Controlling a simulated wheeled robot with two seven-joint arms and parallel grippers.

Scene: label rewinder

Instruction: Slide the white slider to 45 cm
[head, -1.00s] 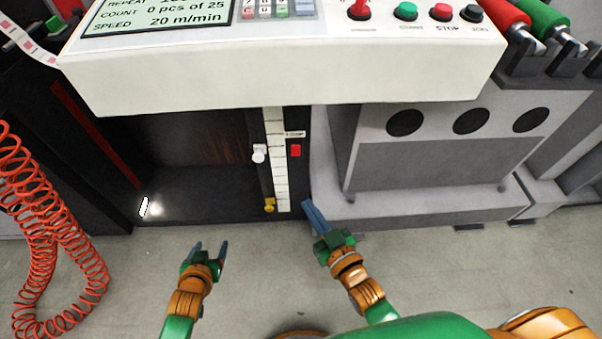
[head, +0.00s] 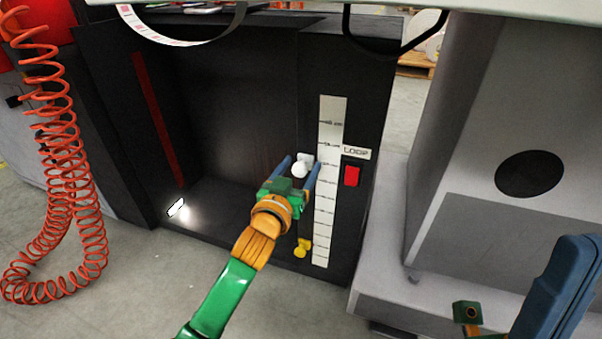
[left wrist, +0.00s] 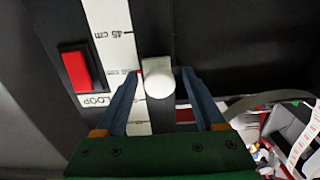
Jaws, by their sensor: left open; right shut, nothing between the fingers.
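The white slider (head: 301,168) sits on the dark panel beside the vertical white scale (head: 323,225), near the height of the LOOP plate (head: 356,152). My left gripper (head: 302,162) is open, with one finger on each side of the slider knob. In the left wrist view the white slider (left wrist: 158,78) lies between the two blue fingers, with gaps showing. The 45 cm mark (left wrist: 116,34) on the scale is above the knob in that picture, apart from it. My right gripper (head: 560,290) is shut and empty at the lower right, partly cut off.
A red button (head: 351,176) is right of the scale. A yellow knob (head: 302,247) is below the slider, on the same side of the scale. A grey machine housing (head: 470,230) stands on the right. A coiled red hose (head: 75,175) hangs at the left.

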